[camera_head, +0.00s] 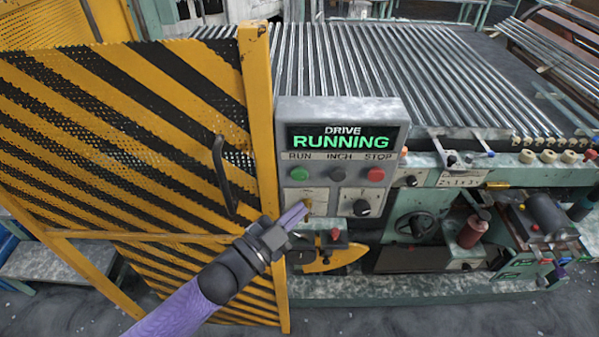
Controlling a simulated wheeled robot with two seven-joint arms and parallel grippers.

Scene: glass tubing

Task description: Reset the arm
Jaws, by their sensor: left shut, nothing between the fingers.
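My left gripper (297,214) is in front of the lower left part of a grey control box (337,108). It is shut and nothing shows between its fingers. Its tip overlaps the panel below the green RUN button (299,174); I cannot tell whether it touches. A dark INCH button (338,174) and a red STOP button (376,174) sit beside the green one. A black knob (362,207) is below them. My right gripper is not in view.
A yellow and black striped mesh gate (130,130) with a dark handle (222,175) stands left of the box. Many glass tubes (420,70) lie in rows behind it. A green machine with a handwheel (414,225) fills the right. Grey floor shows at the bottom.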

